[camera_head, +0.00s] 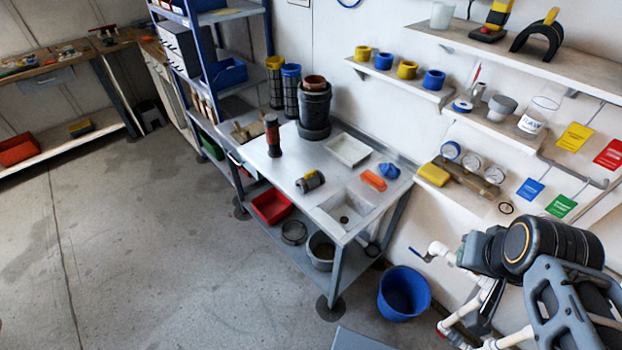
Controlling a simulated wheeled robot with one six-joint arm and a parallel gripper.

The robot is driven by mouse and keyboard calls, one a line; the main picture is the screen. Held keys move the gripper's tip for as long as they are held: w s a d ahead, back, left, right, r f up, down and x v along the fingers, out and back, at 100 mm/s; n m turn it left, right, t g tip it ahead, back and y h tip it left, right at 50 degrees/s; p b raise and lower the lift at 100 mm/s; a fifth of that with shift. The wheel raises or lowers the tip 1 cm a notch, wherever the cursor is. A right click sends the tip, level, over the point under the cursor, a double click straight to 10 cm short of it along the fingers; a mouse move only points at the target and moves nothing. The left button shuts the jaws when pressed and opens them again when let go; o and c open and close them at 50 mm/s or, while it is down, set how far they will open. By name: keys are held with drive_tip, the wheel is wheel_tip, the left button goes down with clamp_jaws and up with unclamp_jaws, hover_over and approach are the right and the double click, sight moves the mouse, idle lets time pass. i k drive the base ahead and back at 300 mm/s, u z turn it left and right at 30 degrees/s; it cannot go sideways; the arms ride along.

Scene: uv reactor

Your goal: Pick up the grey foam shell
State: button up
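A dark grey arched half-shell (535,42) stands on the top wall shelf (470,42) at the upper right, with a yellow piece at its top. Its shape fits a foam shell, but I cannot confirm its material. A smaller light grey rounded piece (502,106) sits on the shelf below. My gripper cannot be made out in this view, and nothing is seen touching either piece.
The metal bench (285,165) carries a black canister (314,108), a white tray (348,150) and a sink. A blue bucket (404,293) stands on the floor. Dark equipment with white pipes (440,250) fills the lower right. The left floor is clear.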

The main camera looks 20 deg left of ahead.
sight(313, 179)
drive_tip(key=u, duration=0.75)
drive_tip(key=i, duration=0.55)
drive_tip(key=u, duration=1.6)
drive_tip(key=i, duration=0.5)
